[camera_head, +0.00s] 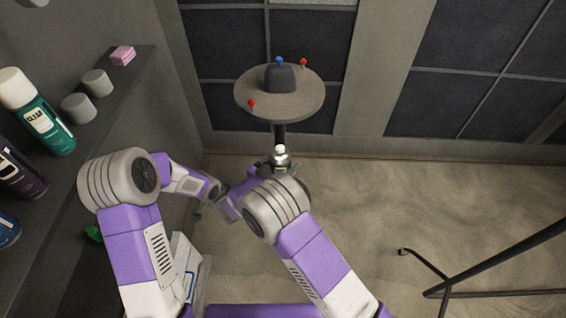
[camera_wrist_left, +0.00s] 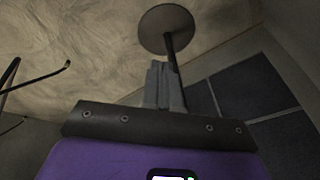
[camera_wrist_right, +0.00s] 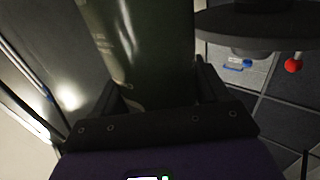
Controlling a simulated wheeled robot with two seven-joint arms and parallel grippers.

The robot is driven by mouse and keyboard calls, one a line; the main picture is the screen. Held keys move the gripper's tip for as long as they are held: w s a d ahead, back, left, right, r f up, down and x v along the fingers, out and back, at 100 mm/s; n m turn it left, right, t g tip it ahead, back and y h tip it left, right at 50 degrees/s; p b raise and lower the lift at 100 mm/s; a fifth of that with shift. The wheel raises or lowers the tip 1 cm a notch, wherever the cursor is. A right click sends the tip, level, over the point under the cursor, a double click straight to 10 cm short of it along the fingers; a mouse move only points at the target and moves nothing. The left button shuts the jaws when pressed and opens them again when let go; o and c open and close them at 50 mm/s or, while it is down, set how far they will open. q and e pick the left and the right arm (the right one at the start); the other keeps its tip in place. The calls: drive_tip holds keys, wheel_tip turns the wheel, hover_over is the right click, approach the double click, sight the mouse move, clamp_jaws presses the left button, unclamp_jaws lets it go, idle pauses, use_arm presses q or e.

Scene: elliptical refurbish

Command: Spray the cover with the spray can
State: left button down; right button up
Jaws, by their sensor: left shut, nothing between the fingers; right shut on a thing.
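The dark grey cover (camera_head: 280,79) sits on the round table (camera_head: 247,98) in the head view, with a blue ball on top. My right gripper (camera_head: 280,166) is in front of the table's post, below the top, and is shut on the spray can (camera_head: 281,152). Only the can's pale, shiny top shows there. In the right wrist view the can's dark green body (camera_wrist_right: 145,50) is between the fingers, and the table underside and edge (camera_wrist_right: 260,22) show at the right. My left gripper (camera_wrist_left: 165,85) is shut and empty, low and left of the table.
A shelf (camera_head: 120,80) at left holds a teal bottle (camera_head: 42,118), grey cylinders (camera_head: 79,108) and a pink block (camera_head: 123,55). A black metal frame (camera_head: 495,264) is at lower right. Floor between is clear.

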use_arm(q)
drive_tip(key=w+d+r+n+y, duration=0.1)
drive_tip(key=w+d+r, duration=0.3)
drive_tip(key=w+r, duration=0.5)
wheel_tip(320, 180, up, 25)
drive_tip(key=n+g+h, duration=0.1)
drive_tip(key=n, duration=0.2)
hover_over(281, 146)
drive_tip(key=shift+s+a+f, duration=0.1)
drive_tip(key=shift+s+f, duration=0.05)
drive_tip(key=shift+f, duration=1.4)
drive_tip(key=shift+s+a+f, duration=0.1)
drive_tip(key=shift+s+f, duration=0.05)
drive_tip(key=shift+f, duration=1.4)
drive_tip(key=shift+f, duration=0.15)
drive_tip(key=shift+f, duration=0.85)
drive_tip(key=shift+w+d+v, duration=0.1)
drive_tip(key=shift+w+v, duration=0.05)
drive_tip(key=shift+v, duration=0.7)
drive_tip(key=shift+w+d+v, duration=0.1)
drive_tip(key=shift+w+v, duration=0.1)
drive_tip(key=shift+v, duration=0.6)
drive_tip(key=shift+w+d+v, duration=0.1)
drive_tip(key=shift+w+v, duration=0.05)
drive_tip(key=shift+v, duration=0.7)
